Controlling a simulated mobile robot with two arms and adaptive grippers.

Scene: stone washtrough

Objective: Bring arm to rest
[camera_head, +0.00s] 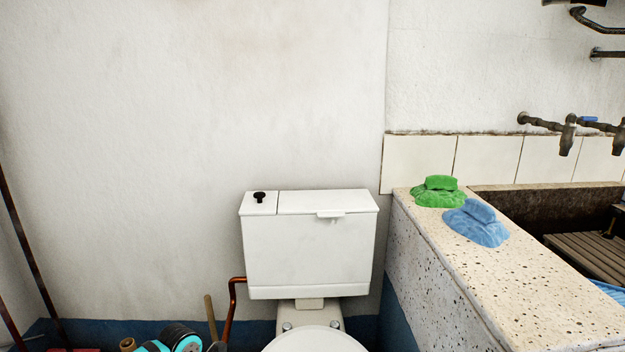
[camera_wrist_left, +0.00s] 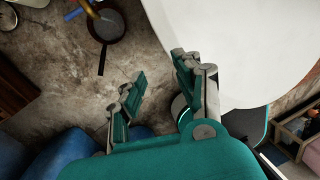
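My left gripper (camera_wrist_left: 158,68) shows in the left wrist view with its two teal-padded fingers apart and nothing between them. It is above a stained floor, beside a large smooth white rounded surface (camera_wrist_left: 240,45). In the head view, a teal and black part at the bottom left edge looks like my left arm; the gripper itself cannot be made out there. My right gripper is in neither view.
A white toilet (camera_head: 315,240) stands ahead against the wall. To its right, a speckled stone trough (camera_head: 480,280) holds a green cloth (camera_head: 437,192) and a blue cloth (camera_head: 475,222) on its ledge. A dark round vessel (camera_wrist_left: 106,26) stands on the floor.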

